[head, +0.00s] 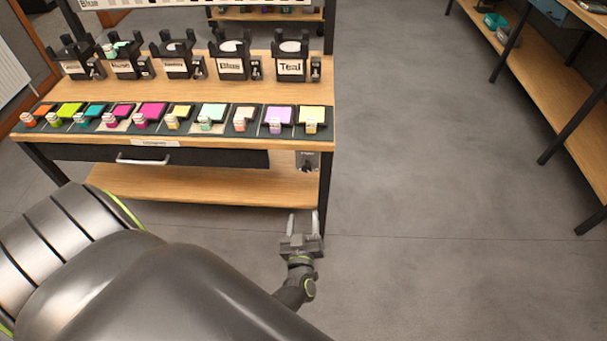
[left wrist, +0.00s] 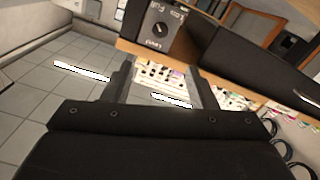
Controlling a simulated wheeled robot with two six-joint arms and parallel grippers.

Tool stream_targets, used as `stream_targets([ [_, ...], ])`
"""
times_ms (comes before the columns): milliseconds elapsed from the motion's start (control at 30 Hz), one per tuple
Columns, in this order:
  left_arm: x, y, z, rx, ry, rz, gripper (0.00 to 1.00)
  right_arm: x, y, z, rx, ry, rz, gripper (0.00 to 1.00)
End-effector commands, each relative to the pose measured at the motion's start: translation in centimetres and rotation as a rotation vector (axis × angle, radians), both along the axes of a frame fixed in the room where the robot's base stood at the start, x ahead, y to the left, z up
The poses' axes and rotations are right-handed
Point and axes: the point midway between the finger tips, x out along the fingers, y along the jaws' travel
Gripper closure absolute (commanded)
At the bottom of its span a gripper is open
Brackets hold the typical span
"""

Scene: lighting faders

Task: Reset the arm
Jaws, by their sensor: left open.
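My left gripper (head: 302,222) is open and empty in front of the right end of the table, over the grey floor. In the left wrist view its two fingers (left wrist: 164,92) stand apart with nothing between them. The wooden table (head: 200,88) holds a row of dark fader strips with coloured plates, from an orange one (head: 41,110) at the left to a pale yellow one (head: 312,114) at the right. A dark box with a round knob (left wrist: 157,30) shows ahead of the gripper in the left wrist view. My right gripper is not in view.
Several black labelled holders, including Teal (head: 291,67), stand along the table's back. A drawer with a pale handle (head: 146,161) and a lower shelf (head: 205,186) lie below. Another bench (head: 540,75) stands far right. The floor between (head: 420,170) is clear.

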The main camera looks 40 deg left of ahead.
Motion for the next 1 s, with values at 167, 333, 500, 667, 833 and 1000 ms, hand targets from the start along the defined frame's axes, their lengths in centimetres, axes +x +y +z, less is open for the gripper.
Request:
stream_targets([
  [167,0.0,0.0,0.0,0.0,0.0,0.0,0.48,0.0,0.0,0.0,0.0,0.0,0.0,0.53],
  [333,0.0,0.0,-0.1,0.0,0.002,-0.002,0.48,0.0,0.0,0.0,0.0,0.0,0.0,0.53],
  [500,-1.2,-0.5,-3.3,0.006,0.11,-0.094,0.48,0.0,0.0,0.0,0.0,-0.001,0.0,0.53],
  [667,-6.6,-1.7,-12.0,-0.011,0.43,-0.307,0.48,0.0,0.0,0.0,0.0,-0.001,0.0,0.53],
  [833,-16.4,-1.7,-20.6,-0.053,0.827,-0.472,0.48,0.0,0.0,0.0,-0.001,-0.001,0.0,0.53],
  [1000,-27.3,-0.1,-25.8,-0.095,1.19,-0.546,0.48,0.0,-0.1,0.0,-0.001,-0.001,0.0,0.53],
])
